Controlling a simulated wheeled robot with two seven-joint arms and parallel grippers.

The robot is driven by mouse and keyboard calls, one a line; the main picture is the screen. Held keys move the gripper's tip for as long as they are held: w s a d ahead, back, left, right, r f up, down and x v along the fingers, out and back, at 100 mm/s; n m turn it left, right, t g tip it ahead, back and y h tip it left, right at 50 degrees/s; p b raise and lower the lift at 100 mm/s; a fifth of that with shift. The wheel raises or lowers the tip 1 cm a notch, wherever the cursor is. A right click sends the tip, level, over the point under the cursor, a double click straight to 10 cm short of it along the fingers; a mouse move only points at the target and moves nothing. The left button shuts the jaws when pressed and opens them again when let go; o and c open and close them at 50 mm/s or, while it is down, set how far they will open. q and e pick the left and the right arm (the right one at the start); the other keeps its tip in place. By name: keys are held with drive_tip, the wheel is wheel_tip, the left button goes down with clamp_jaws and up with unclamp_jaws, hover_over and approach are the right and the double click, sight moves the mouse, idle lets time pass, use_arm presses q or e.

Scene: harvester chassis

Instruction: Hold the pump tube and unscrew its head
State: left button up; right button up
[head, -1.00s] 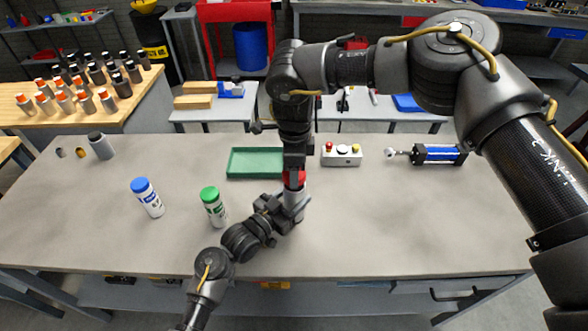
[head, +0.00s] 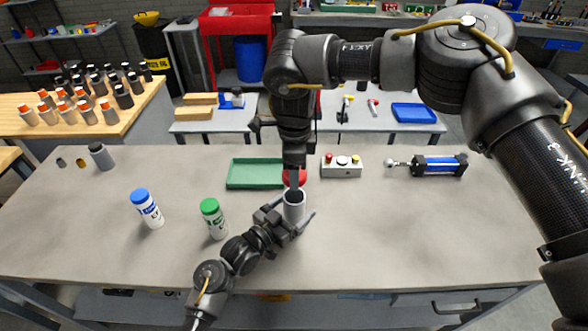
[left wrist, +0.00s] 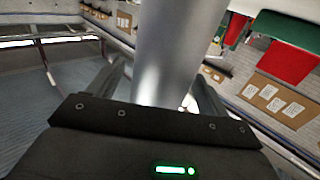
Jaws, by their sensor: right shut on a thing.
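The pump tube (head: 294,211) is a grey cylinder standing upright near the middle of the bench, with a dark opening at its top in the head view. Its grey wall fills the upper middle of the left wrist view (left wrist: 166,50). The red head (head: 297,177) is above the tube, partly hidden by my right gripper (head: 293,172), which is shut on it. My left gripper (head: 294,222) is around the tube, one finger on each side. Its fingers look spread apart, and the right one stands off the tube wall. They also flank the tube in the left wrist view (left wrist: 165,85).
A green tray (head: 233,187) lies behind the tube. A white button box (head: 341,172) and a blue cylinder (head: 440,166) are to the right. A green-capped bottle (head: 213,220), a blue-capped bottle (head: 147,209) and a grey jar (head: 101,157) stand left. The right front of the bench is clear.

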use_arm(q)
drive_tip(key=b+v, duration=0.3)
drive_tip(key=v, duration=0.8)
use_arm(e)
wheel_tip(320, 180, down, 3)
drive_tip(key=shift+r, duration=0.1)
use_arm(q)
drive_tip(key=shift+s+a, duration=0.4)
use_arm(e)
drive_tip(key=shift+a, duration=0.1)
